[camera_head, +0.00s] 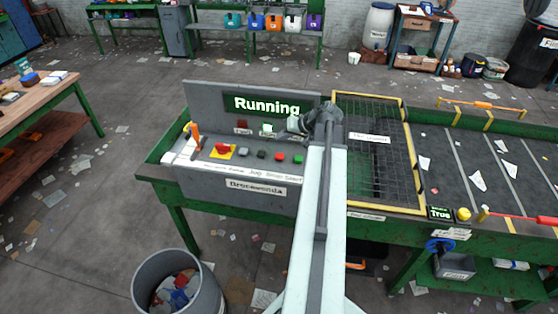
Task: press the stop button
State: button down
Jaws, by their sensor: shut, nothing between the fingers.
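The control panel (190,100) is a grey console on a green bench, with a lit screen (266,106) reading "Running". On its sloped face sit a black button (262,154), a red button (279,156) and a green button (297,159), above labels that read "Jog", "Stop" and "Start". The red one is the stop button. My gripper (286,136) is shut and empty. It is at the end of my arm, above and slightly right of the red button in the picture, and appears apart from it. Its fingertips are small and hard to make out.
A red switch on a yellow plate (222,151) and an orange-handled lever (194,136) are left on the panel. A wire guard cage (372,130) and the belt (460,165) with paper scraps lie to the right. A bin (150,268) stands on the floor in front.

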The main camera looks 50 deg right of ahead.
aim_at(282, 156)
notch_tip(282, 156, down, 6)
jog(key=b, duration=0.5)
jog(key=shift+f, duration=0.25)
jog(key=shift+r, duration=0.1)
dwell(1.2)
jog(key=shift+w+f+b, duration=0.1)
jog(key=shift+f+b, duration=0.3)
jog(key=shift+b, duration=0.1)
jog(key=shift+f+b, duration=0.5)
dwell(0.6)
jog(key=shift+r+p, duration=0.95)
